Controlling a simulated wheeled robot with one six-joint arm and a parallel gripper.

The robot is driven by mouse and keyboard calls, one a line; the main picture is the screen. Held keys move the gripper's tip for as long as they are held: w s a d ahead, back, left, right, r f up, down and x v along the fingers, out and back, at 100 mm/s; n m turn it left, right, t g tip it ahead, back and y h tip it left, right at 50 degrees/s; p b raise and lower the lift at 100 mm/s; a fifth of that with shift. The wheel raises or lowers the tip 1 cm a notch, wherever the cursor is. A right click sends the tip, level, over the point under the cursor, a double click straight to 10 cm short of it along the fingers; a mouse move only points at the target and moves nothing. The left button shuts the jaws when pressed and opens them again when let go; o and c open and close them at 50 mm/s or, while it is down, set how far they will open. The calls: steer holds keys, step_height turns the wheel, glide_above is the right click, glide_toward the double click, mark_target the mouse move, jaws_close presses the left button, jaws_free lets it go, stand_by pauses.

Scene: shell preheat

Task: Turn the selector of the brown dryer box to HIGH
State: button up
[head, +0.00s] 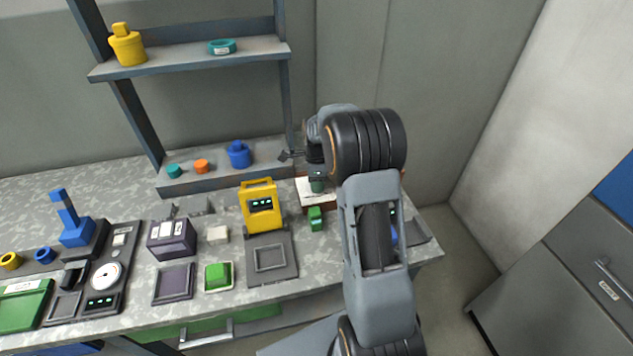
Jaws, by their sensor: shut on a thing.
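The brown dryer box (305,203) stands near the back right of the bench. Its pale top shows, with a reddish-brown side below it, and my arm covers its right part. My gripper (317,178) points down over the box top and is shut on a small dark green piece there, which seems to be the selector. The fingers and my wrist hide most of this piece. I cannot read any marks around it, nor tell which setting it points to.
A yellow device (260,207) with a display stands just left of the box. A small green block (316,219) is close in front of the box. A dark purple box (171,240) and a control panel (104,275) are farther left. A shelf rack (190,58) rises behind.

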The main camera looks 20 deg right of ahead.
stand_by(0.3)
steer(key=o, duration=0.9)
steer(key=r, duration=1.4)
steer(key=shift+w+d, duration=0.1)
steer(key=shift+w, duration=0.25)
steer(key=shift+f, duration=0.1)
